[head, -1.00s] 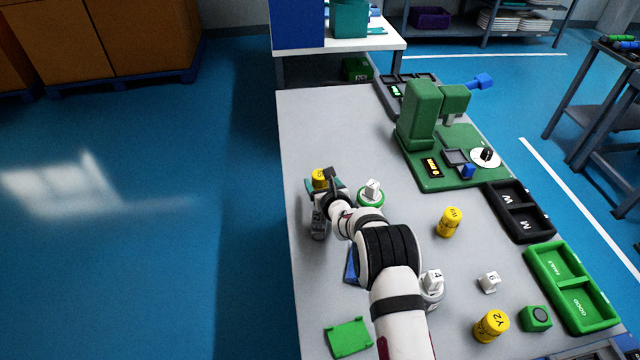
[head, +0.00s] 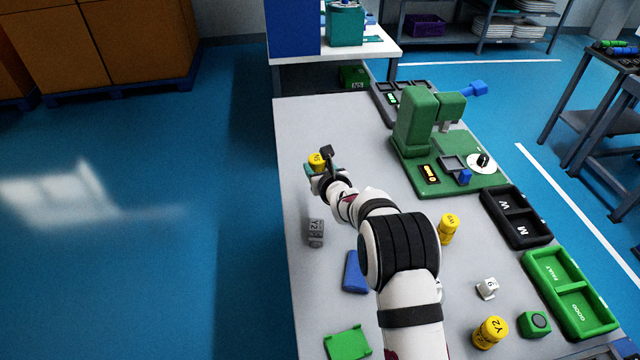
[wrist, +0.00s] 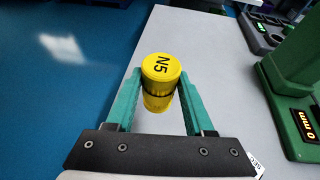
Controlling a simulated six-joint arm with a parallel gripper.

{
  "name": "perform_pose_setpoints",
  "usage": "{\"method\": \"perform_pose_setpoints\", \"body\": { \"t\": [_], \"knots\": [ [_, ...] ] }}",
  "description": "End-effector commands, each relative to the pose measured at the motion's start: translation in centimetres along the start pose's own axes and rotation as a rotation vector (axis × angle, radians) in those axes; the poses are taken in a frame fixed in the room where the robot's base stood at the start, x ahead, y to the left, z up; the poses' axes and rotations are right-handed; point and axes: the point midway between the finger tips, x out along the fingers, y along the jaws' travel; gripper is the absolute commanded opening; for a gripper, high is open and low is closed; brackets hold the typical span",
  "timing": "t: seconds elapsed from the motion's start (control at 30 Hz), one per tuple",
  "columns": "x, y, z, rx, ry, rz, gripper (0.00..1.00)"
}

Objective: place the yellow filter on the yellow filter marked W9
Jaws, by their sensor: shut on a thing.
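My gripper (wrist: 160,102) is shut on a yellow filter (wrist: 160,72) marked N5, with one teal finger on each side of it. In the head view this filter (head: 317,162) shows near the table's left edge, partly covered by the gripper. It appears to be raised off the table. Another yellow filter (head: 447,229) stands upright to the right of my arm; its small label looks like W9 but is hard to read. A third yellow filter (head: 490,332), marked Y2, stands near the front right.
A grey cylinder (head: 315,233) and a blue piece (head: 355,272) lie left of my arm. The green machine (head: 420,135) stands at back right. A black tray (head: 517,218) and green tray (head: 570,293) line the right edge. A white piece (head: 487,288) stands near the front.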

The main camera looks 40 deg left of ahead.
Motion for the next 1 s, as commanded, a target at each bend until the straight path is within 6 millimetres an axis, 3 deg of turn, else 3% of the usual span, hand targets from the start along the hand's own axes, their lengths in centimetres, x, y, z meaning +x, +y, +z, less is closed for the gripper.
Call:
{"method": "perform_pose_setpoints", "body": {
  "t": [0.1, 0.27, 0.37, 0.57, 0.67, 0.8, 0.9, 1.0],
  "knots": [
    [-0.6, 0.0, 1.5, -0.001, -0.001, 0.0, 0.0],
    [-1.1, -1.2, 2.0, 0.004, -0.001, -0.01, 0.0],
    [-2.3, -4.1, 2.4, 0.013, 0.0, -0.033, 0.0],
    [-7.1, -13.1, 3.0, 0.041, 0.0, -0.099, 0.0],
    [-11.1, -18.3, 3.0, 0.057, 0.0, -0.139, 0.0],
    [-18.5, -25.2, 2.1, 0.083, 0.001, -0.197, 0.0],
    [-24.1, -28.7, 0.9, 0.1, 0.001, -0.233, 0.0],
    [-28.7, -30.6, -0.3, 0.111, 0.001, -0.258, 0.0]
  ]
}}
